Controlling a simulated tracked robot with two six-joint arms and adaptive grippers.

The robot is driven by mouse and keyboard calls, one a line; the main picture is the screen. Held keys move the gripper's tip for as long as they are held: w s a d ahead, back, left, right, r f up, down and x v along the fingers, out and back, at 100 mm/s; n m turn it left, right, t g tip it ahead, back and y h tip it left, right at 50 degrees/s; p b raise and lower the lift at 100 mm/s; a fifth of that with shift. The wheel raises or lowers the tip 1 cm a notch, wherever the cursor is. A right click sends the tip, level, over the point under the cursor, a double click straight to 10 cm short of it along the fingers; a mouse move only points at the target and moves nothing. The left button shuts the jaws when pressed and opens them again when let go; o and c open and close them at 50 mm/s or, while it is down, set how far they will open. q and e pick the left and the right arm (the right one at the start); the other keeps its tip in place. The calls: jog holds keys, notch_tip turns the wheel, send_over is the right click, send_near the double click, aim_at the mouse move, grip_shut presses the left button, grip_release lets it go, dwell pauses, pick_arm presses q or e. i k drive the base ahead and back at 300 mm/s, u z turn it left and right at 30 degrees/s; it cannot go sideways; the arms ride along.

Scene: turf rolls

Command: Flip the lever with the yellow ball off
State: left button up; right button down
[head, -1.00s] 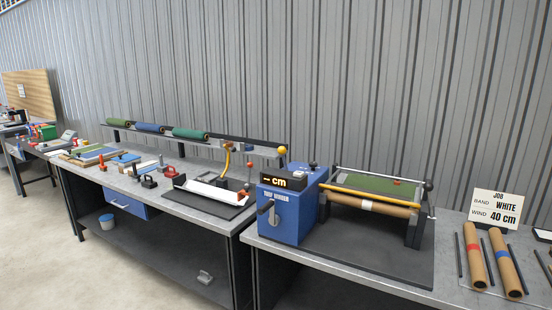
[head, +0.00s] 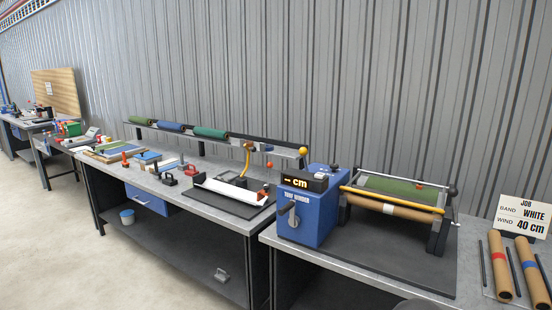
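A yellow ball (head: 303,150) shows at the right end of the long raised rail (head: 262,146), just above and behind the blue turf winder box (head: 312,222). Its lever arm is too small to make out, and I cannot tell its position. The winder's display (head: 303,181) reads "- cm" in lit characters. Neither of my grippers is in view.
Green and blue turf rolls (head: 171,127) lie on the rail. A yellow bar (head: 395,199) and brown roll (head: 392,208) sit right of the box. A job sign (head: 522,217) reads WHITE, 40 cm. Tubes (head: 501,266) lie at the right. Floor at the lower left is clear.

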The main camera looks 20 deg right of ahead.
aim_at(302, 151)
jog(key=u, duration=0.1)
jog(key=i, duration=1)
jog(key=z, duration=0.1)
